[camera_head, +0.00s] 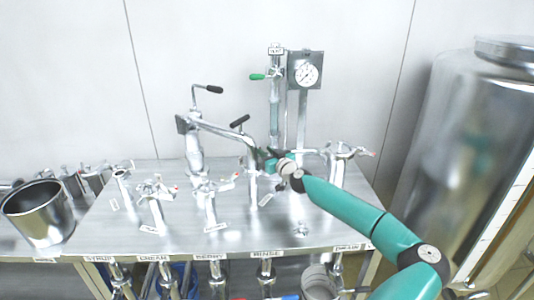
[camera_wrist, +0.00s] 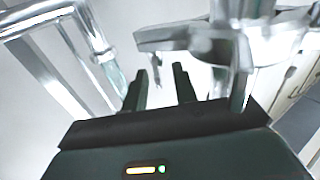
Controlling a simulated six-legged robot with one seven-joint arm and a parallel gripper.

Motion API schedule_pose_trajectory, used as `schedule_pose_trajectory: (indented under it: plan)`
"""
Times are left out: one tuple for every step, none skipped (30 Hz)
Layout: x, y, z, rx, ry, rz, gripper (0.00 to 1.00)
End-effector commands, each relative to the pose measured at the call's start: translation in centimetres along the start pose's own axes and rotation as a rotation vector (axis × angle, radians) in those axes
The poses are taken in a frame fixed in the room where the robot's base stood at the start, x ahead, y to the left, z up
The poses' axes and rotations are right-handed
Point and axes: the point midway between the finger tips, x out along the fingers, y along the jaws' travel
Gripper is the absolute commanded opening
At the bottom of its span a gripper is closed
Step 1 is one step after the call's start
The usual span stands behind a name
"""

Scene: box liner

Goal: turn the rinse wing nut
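The RINSE label (camera_head: 267,253) is on the table's front edge, and a metal valve post (camera_head: 253,188) stands behind it. My gripper (camera_head: 268,160) is at the top of this post and hides most of its head. In the wrist view my gripper's two dark fingers (camera_wrist: 160,88) are apart, with nothing visible between them. A shiny winged metal fitting (camera_wrist: 190,42) lies just beyond and to the right of the fingertips. It looks like a wing nut on a valve, but I cannot tell for sure that it is the rinse one. Contact is not visible.
Similar valves stand left, at cream (camera_head: 155,200) and the middle label (camera_head: 210,200), and another right (camera_head: 340,165). A bent pipe with black handles (camera_head: 195,140) and a gauge (camera_head: 307,75) stand behind. A steel tank (camera_head: 465,150) is at right, a steel pot (camera_head: 38,215) at left.

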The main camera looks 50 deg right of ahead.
Motion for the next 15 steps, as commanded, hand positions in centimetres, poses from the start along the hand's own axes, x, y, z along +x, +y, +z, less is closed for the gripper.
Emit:
schedule_pose_trajectory:
  plan:
    - [-0.01, -0.02, 0.0, 0.0, 0.0, 0.0, 0.24]
    - [-0.01, -0.02, 0.0, 0.0, 0.0, 0.0, 0.18]
    - [-0.01, -0.02, 0.0, 0.0, 0.0, 0.0, 0.1]
    - [-0.02, -0.02, -0.01, 0.0, 0.0, 0.0, 0.05]
    - [-0.02, -0.02, -0.01, 0.0, 0.0, 0.0, 0.0]
    - [-0.02, -0.02, -0.01, 0.0, 0.0, 0.0, 0.0]
    - [-0.03, -0.03, -0.01, 0.0, 0.0, 0.0, 0.0]
    - [-0.03, -0.03, -0.01, 0.0, 0.0, 0.0, 0.0]
    - [-0.03, -0.03, -0.01, 0.0, 0.0, 0.0, 0.0]
    - [-0.03, -0.04, -0.01, 0.0, 0.0, 0.0, 0.0]
    - [-0.02, -0.07, -0.02, -0.001, 0.0, 0.002, 0.0]
    - [0.0, -0.1, -0.03, -0.001, -0.001, 0.006, 0.0]
    - [0.02, -0.14, -0.04, -0.001, -0.002, 0.012, 0.0]
    - [0.05, -0.21, -0.04, -0.002, -0.003, 0.018, 0.0]
    - [0.09, -0.3, -0.07, -0.003, -0.003, 0.031, 0.0]
